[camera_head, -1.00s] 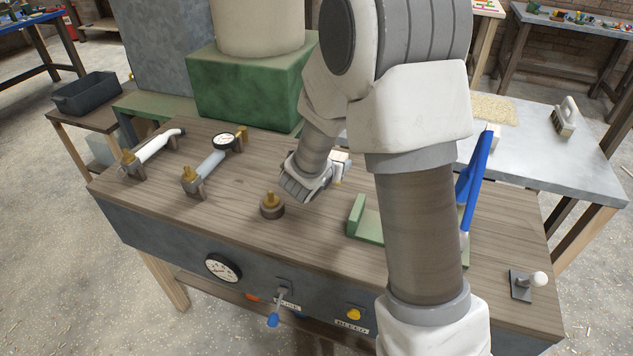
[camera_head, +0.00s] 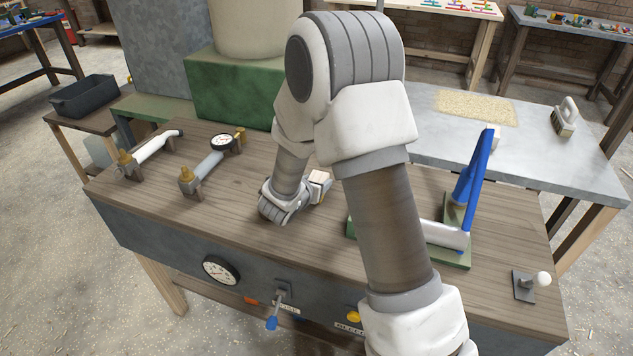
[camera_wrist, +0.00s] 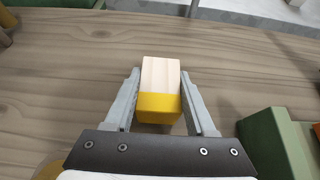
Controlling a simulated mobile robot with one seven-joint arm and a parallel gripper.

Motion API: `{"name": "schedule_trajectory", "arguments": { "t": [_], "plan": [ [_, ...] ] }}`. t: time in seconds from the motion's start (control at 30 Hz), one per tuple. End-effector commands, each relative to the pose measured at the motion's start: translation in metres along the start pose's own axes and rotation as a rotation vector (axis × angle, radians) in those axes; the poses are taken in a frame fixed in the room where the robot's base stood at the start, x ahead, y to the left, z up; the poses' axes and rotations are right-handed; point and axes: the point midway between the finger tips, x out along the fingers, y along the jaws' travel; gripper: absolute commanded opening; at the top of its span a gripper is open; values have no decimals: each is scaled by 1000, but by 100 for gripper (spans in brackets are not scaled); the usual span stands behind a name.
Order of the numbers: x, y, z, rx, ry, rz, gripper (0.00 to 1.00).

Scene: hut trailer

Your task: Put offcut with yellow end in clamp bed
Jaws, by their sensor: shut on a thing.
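The offcut with the yellow end (camera_wrist: 160,88) is a pale wooden block with a yellow band at the end nearer the wrist camera. My gripper (camera_wrist: 160,75) is shut on it, one finger on each side. In the head view the offcut (camera_head: 320,176) shows as a small pale patch at my gripper (camera_head: 316,185), over the middle of the bench top. I cannot tell whether it is clear of the wood. The clamp bed (camera_head: 456,259) is green, with a grey cylinder and a raised blue lever (camera_head: 476,185), right of my gripper. My forearm hides part of it. A green edge (camera_wrist: 272,140) shows at right in the wrist view.
Two pipe fittings (camera_head: 150,150) (camera_head: 205,172) stand on the bench's left side. A white-knobbed lever (camera_head: 540,280) is at the right corner. A green block (camera_head: 235,90) stands behind. A grey table (camera_head: 520,150) with a brush (camera_head: 566,115) is beyond.

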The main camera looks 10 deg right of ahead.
Motion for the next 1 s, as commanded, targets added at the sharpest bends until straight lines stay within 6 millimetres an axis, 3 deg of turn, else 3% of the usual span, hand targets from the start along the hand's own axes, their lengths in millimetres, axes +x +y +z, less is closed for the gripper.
{"name": "schedule_trajectory", "arguments": {
  "t": [0.07, 0.1, 0.23, 0.67, 1.0],
  "plan": [
    [2, 0, -4, 0, 0, 0, 0],
    [1, 0, -2, -1, 0, 0, 63],
    [1, 0, -2, -1, 0, 0, 85],
    [-4, 0, 3, -1, 0, 1, 85],
    [-77, 1, 3, -2, -1, 4, 85]
  ]
}}
